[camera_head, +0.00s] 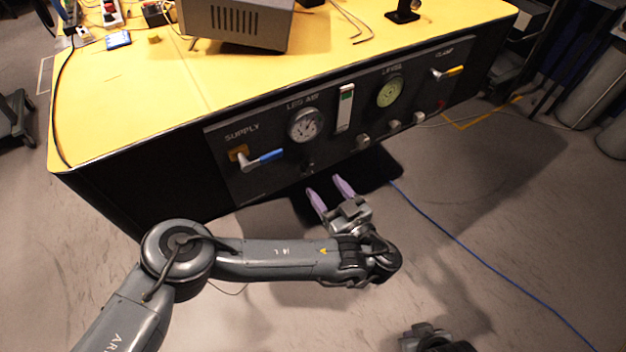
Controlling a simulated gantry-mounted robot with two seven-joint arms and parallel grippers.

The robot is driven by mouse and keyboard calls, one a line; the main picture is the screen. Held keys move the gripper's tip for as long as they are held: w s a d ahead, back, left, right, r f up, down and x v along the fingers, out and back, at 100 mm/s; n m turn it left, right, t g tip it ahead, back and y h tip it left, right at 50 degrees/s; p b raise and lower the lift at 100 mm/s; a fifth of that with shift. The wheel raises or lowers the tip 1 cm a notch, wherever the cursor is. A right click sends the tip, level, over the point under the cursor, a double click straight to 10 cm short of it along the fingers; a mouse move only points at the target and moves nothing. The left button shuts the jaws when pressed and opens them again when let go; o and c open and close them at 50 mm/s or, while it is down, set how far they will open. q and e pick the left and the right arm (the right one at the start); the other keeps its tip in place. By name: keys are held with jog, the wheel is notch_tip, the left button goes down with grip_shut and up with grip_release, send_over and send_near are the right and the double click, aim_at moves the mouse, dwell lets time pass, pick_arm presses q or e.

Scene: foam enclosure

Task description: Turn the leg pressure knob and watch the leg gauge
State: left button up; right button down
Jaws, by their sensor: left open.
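The leg gauge (305,125) is a round white dial under the "LEG AIR" label on the dark front panel (225,165). Its needle reading is too small to tell. A small dark knob (308,166) sits just below it and appears to be the leg pressure knob. My left gripper (327,188) is open, with two purple fingers pointing up towards the panel. In the picture its fingertips are just below the dark knob; nothing shows between them, and contact is not visible. Part of what seems to be my right arm (430,338) shows at the bottom edge; its fingers are not visible.
The panel also carries a blue-handled supply valve (263,160), a level gauge (389,92), a yellow-tipped clamp lever (449,72) and pale knobs (362,142). A grey box (238,22) stands on the yellow tabletop (130,100). A blue cable (480,262) crosses the floor.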

aim_at(312, 170)
pick_arm(q)
jog(key=b+x, duration=0.3)
jog(key=x, duration=0.2)
jog(key=shift+w+a, duration=0.2)
jog(key=shift+w, duration=0.1)
jog(key=shift+w+a+b, duration=0.2)
jog(key=shift+w+b, duration=0.2)
pick_arm(e)
notch_tip(312, 170, down, 5)
pick_arm(q)
jog(key=c, duration=1.1)
jog(key=shift+o, duration=0.2)
jog(key=shift+r, duration=0.1)
pick_arm(e)
jog(key=shift+r, duration=0.1)
